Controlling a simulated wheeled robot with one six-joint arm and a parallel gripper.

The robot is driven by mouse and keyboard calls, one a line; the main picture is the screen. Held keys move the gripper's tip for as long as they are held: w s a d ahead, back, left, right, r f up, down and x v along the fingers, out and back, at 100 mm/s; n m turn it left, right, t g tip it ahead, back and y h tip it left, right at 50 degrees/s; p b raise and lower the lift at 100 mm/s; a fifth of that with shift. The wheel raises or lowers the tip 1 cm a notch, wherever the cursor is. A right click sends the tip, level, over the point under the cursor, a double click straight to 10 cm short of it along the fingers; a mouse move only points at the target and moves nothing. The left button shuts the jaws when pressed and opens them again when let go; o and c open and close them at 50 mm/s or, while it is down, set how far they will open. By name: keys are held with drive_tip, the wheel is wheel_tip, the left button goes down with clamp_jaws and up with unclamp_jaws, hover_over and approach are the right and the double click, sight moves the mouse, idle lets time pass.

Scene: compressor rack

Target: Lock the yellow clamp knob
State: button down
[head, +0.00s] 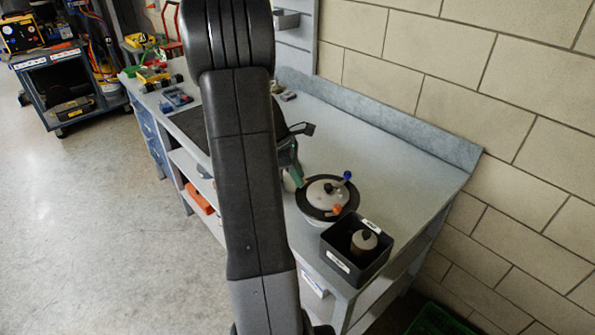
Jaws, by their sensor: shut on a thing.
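A round pot with a grey lid (322,191) and a black rim stands on the bench. A blue knob (347,175) is at its back right edge and an orange knob (336,210) at its front edge. My gripper (298,178) is partly hidden by my arm. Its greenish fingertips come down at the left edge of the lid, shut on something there. The yellow clamp knob itself is hidden at the fingers; their place on the rim, opposite the other two knobs, fits it. Whether it is turned cannot be seen.
A black open box (343,262) holding a grey part with a dark knob (364,240) stands in front of the pot at the bench corner. The bench top (385,150) right of the pot is clear up to the back ledge. A block wall (430,90) stands behind.

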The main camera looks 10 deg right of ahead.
drive_tip(key=m, duration=0.2)
drive_tip(key=m+g+p, duration=0.1)
drive_tip(key=shift+w+r+m+y, duration=0.1)
drive_tip(key=shift+w+m+y, duration=0.1)
drive_tip(key=shift+m+y, duration=0.15)
drive_tip(key=m+g+y+p, duration=0.1)
drive_tip(key=m, duration=0.2)
drive_tip(key=shift+w+d+m+p, duration=0.1)
drive_tip(key=shift+d+m+p, duration=0.05)
drive_tip(key=shift+m+p, duration=0.2)
drive_tip(key=m+g+y, duration=0.1)
drive_tip(key=m, duration=0.2)
drive_tip(key=shift+w+d+p, duration=0.1)
drive_tip(key=shift+d+p, duration=0.05)
drive_tip(key=shift+p, duration=0.15)
drive_tip(key=shift+d+m+y, duration=0.1)
drive_tip(key=shift+m+y, duration=0.45)
drive_tip(key=shift+m, duration=1.25)
drive_tip(key=c, duration=1.3)
unclamp_jaws()
drive_tip(key=shift+o, duration=0.2)
drive_tip(key=b+v, duration=0.1)
drive_tip(key=v, duration=1.2)
drive_tip(key=shift+w+r, duration=0.2)
drive_tip(key=shift+w, duration=0.25)
